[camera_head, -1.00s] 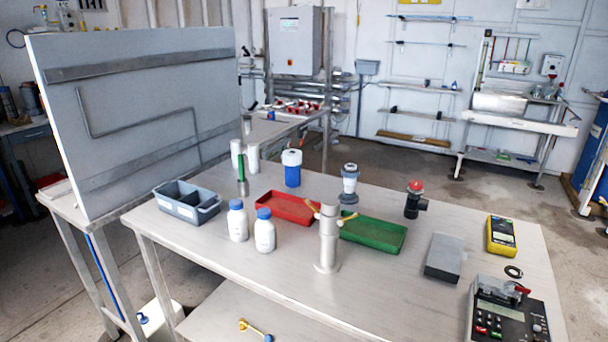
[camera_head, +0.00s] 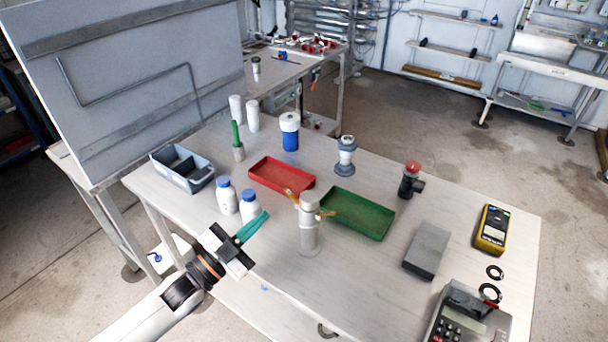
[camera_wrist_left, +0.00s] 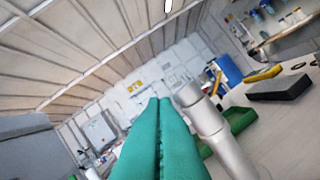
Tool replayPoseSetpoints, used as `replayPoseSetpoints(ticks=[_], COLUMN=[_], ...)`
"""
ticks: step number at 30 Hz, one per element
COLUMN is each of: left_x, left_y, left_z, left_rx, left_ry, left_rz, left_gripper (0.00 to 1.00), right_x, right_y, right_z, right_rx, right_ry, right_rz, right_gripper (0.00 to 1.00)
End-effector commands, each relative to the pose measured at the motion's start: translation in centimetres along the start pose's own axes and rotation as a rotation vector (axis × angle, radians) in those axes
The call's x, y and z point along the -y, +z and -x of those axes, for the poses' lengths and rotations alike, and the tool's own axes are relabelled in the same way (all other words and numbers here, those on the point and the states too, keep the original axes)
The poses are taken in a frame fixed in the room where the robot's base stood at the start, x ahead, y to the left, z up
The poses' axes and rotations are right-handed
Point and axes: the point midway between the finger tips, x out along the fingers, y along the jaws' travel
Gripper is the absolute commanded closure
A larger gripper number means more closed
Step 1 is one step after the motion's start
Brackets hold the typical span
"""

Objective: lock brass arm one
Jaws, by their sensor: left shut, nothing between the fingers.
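A grey metal cylinder post (camera_head: 309,230) stands upright at the table's front middle. Near its top are two brass arms: one (camera_head: 291,195) points up and left, the other (camera_head: 327,213) points right. My left gripper (camera_head: 264,214) has teal fingers, shut and empty. In the head view it is left of the post, in front of a white bottle, apart from the post. In the left wrist view the shut fingers (camera_wrist_left: 160,105) point past the post (camera_wrist_left: 213,125), which is at their right. The brass arms cannot be made out there. My right gripper is not in view.
Two white bottles with blue caps (camera_head: 227,198) stand near the left gripper. A red tray (camera_head: 262,184) and a green tray (camera_head: 350,232) lie behind the post. A grey block (camera_head: 427,250) and a yellow meter (camera_head: 491,230) are at the right.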

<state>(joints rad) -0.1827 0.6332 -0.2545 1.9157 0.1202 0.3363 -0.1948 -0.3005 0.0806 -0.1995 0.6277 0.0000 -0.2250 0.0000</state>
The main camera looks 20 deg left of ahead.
Motion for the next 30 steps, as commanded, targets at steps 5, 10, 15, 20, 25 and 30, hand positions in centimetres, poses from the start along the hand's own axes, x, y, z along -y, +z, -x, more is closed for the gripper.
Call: replayPoseSetpoints(ticks=[5,10,15,20,25,30], left_x=[-0.1,-0.1,-0.2,-0.4,-0.4,-0.4], left_y=[0.1,0.1,0.2,0.4,0.5,0.5], left_z=[0.0,0.0,-0.4,-2.5,-6.2,-9.9], left_rx=[0.006,0.005,0.006,0.009,0.008,0.007], left_ry=[0.000,0.000,0.001,0.002,0.002,0.002], left_rz=[-0.003,-0.002,-0.002,-0.001,-0.001,-0.001], left_gripper=[1.00,1.00,1.00,1.00,1.00,1.00], right_x=[-0.1,-0.1,-0.1,-0.1,-0.1,0.0], right_y=[-0.3,-0.2,-0.2,-0.1,0.0,0.1], right_z=[0.1,0.1,0.3,1.1,2.3,3.5], right_rx=[-0.003,-0.002,-0.002,-0.002,-0.002,-0.002], right_ry=[0.002,0.001,0.001,0.001,0.001,0.001], right_rz=[0.000,0.000,0.000,0.000,0.000,0.000], right_gripper=[0.38,0.38,0.38,0.38,0.38,0.38])
